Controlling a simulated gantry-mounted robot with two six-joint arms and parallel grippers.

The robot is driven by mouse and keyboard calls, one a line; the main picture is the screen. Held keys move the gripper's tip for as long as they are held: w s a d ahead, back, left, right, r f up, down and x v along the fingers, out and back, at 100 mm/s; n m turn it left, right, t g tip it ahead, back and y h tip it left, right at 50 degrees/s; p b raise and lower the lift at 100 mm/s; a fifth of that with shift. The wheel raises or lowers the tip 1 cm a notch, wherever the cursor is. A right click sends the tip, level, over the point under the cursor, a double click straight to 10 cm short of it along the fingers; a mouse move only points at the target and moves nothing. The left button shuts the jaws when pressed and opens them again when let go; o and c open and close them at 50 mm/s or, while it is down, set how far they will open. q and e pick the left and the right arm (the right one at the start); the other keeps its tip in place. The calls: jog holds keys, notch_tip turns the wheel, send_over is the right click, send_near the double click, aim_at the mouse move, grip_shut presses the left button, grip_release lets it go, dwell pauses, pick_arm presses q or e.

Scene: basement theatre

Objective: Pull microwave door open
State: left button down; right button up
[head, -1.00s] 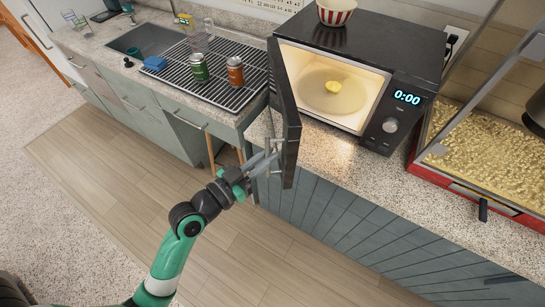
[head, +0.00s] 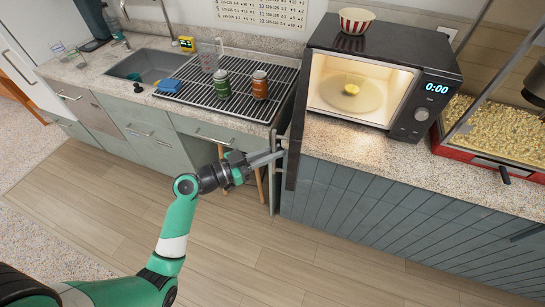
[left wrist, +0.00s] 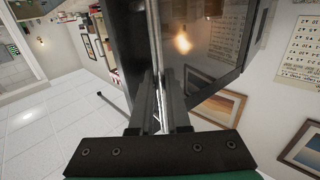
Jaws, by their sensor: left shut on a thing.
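The black microwave (head: 385,42) stands on the counter with its lit inside showing. Its door (head: 296,115) is swung wide open, seen nearly edge-on, sticking out toward me past the counter's front edge. My left gripper (head: 279,156) is shut on the door's handle at its free edge. In the left wrist view, the gripper fingers (left wrist: 162,108) close around the upright metal handle (left wrist: 157,45), beside the dark glossy door (left wrist: 198,60). My right gripper is not in view.
A striped bowl (head: 356,20) stands on the microwave. A green can (head: 221,83) and an orange can (head: 260,85) stand on the drying rack (head: 190,92), left of the door. A popcorn machine (head: 495,130) stands at the right. The floor before the cabinets is clear.

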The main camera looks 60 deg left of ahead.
pick_arm(q)
jog(key=shift+a+f, duration=0.15)
jog(key=shift+f, duration=0.05)
jog(key=c, duration=0.9)
grip_release()
jog(key=shift+w+r, duration=0.1)
jog(key=shift+r, duration=0.1)
